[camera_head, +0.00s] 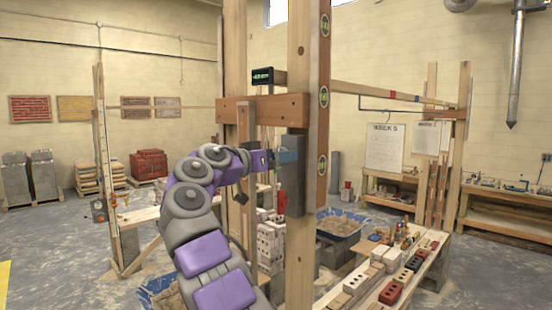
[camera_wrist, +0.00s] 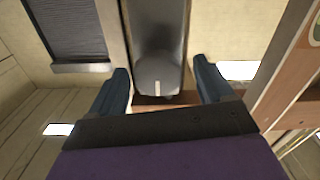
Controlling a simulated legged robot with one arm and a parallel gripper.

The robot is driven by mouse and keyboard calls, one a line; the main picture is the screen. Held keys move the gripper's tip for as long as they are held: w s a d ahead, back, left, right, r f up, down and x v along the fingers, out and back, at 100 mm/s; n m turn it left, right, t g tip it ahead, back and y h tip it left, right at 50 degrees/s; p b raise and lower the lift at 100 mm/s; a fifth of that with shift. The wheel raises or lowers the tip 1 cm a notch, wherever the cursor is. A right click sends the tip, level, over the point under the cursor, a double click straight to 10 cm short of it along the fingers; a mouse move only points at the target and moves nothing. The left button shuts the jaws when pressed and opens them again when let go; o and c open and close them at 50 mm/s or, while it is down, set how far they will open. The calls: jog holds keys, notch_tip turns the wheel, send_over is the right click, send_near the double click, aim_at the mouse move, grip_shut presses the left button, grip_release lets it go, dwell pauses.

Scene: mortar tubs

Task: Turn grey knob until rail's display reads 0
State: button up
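My gripper (camera_head: 287,157) is at the grey block (camera_head: 291,192) on the wooden post. In the wrist view my gripper (camera_wrist: 161,68) has its two dark blue fingers spread apart. The round grey knob (camera_wrist: 158,73) lies between them in the picture, with a small white mark near its lower edge. Gaps show between the knob and both fingers. I cannot pick out the knob in the head view. The small black display (camera_head: 262,76) stands above the wooden rail (camera_head: 262,110). It shows pale digits, apparently with a minus sign, too small to read surely.
Wooden posts (camera_head: 302,150) rise close around my arm. A bench (camera_head: 400,272) with bricks and tools stands at the right. Open floor (camera_head: 50,245) lies at the left.

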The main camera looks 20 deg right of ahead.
jog(key=c, duration=1)
jog(key=shift+s+n, duration=0.1)
jog(key=shift+n, duration=0.2)
jog(key=shift+f+n+p, duration=0.15)
jog(key=shift+n+p, duration=1.7)
jog(key=shift+n, duration=2.8)
jog(key=shift+f+n+p, duration=0.15)
jog(key=shift+n+p, duration=1.75)
jog(key=shift+n, duration=2.7)
jog(key=shift+f+n+p, duration=0.15)
jog(key=shift+n+p, duration=1.7)
jog(key=shift+n, duration=2.8)
